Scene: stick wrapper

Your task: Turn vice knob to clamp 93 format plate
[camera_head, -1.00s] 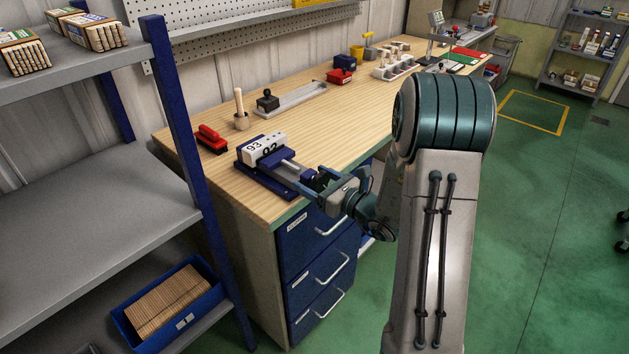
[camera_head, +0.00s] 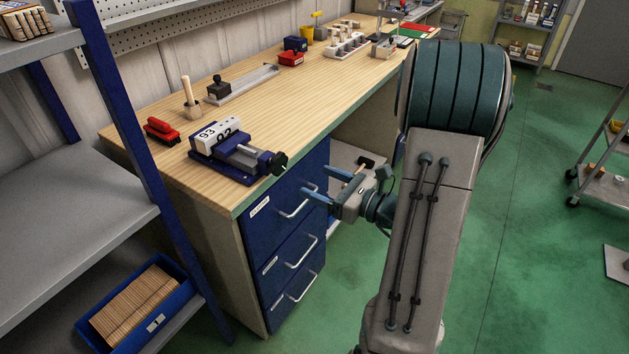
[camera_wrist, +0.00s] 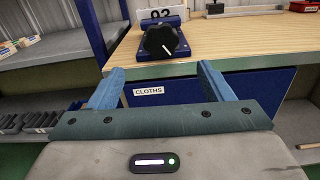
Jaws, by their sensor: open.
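The blue vice (camera_head: 230,158) sits on the workbench near its front left corner. Its black knob (camera_head: 276,163) faces the bench's front edge, and it also shows in the wrist view (camera_wrist: 161,38) with a white mark on its face. A white plate block marked 93 and 92 (camera_head: 215,133) sits in the vice jaws. I cannot tell how tightly the jaws hold it. My gripper (camera_head: 308,193) is open and empty, apart from the knob, in front of the drawers and lower than the knob. Its two blue fingers show spread in the wrist view (camera_wrist: 162,85).
The wooden workbench (camera_head: 160,107) carries a red stamp (camera_head: 161,130), a wooden-handled tool (camera_head: 190,100) and a grey rail (camera_head: 245,84). Blue drawers (camera_head: 290,240) with protruding handles stand below the vice. A blue-post shelf (camera_head: 110,80) stands at left. Green floor (camera_head: 480,230) is open at right.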

